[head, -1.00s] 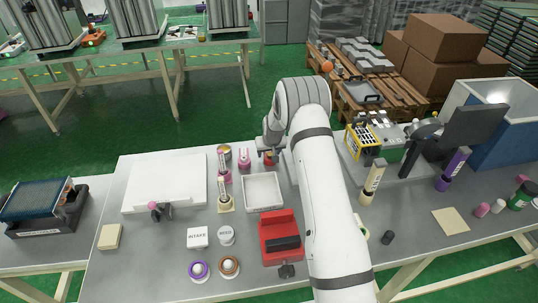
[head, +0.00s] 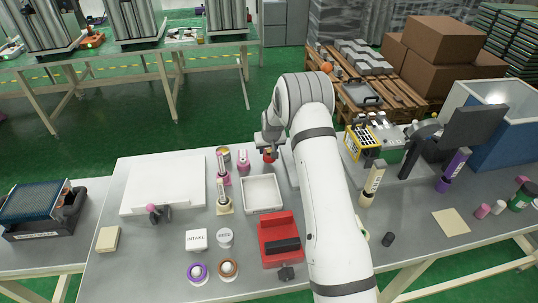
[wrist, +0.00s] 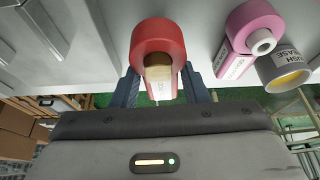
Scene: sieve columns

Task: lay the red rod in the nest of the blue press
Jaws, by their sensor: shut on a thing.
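My gripper (head: 267,146) is at the back of the grey bench, over its far edge area. In the wrist view its two dark fingers (wrist: 160,80) are shut on a red-ended piece, seemingly the red rod (wrist: 157,38), with a tan and white labelled part between the fingers. Its red end also shows just below the gripper in the head view (head: 269,158). Whether it touches the bench is unclear. I cannot make out a blue press or its nest; my arm hides part of the bench.
Beside the held piece stand a pink piece (wrist: 252,28) and a labelled can (wrist: 284,68). A white tray (head: 262,208), a red device (head: 267,232) and a white board (head: 150,192) are nearer. A dark upright machine (head: 474,127) and blue bin (head: 510,145) are at the right.

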